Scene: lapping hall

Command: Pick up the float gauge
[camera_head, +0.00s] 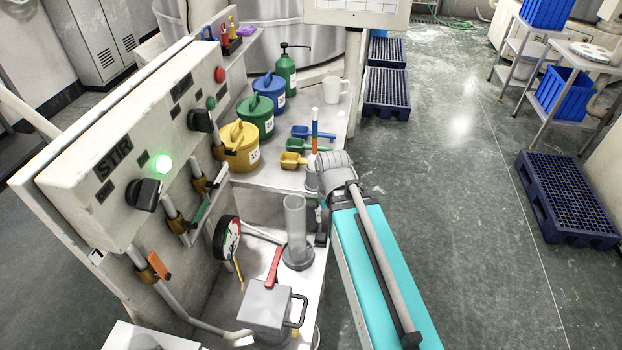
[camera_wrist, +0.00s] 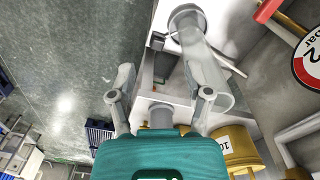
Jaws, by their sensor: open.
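A clear tube (camera_head: 296,225) stands on the lower shelf; in the wrist view the tube (camera_wrist: 207,75) is close by the right finger.
Yellow (camera_head: 241,148), green (camera_head: 257,117) and blue (camera_head: 270,90) lidded cans, several scoops (camera_head: 293,160) and a white mug (camera_head: 336,90) share the upper shelf. Open floor (camera_head: 450,150) lies to the right.

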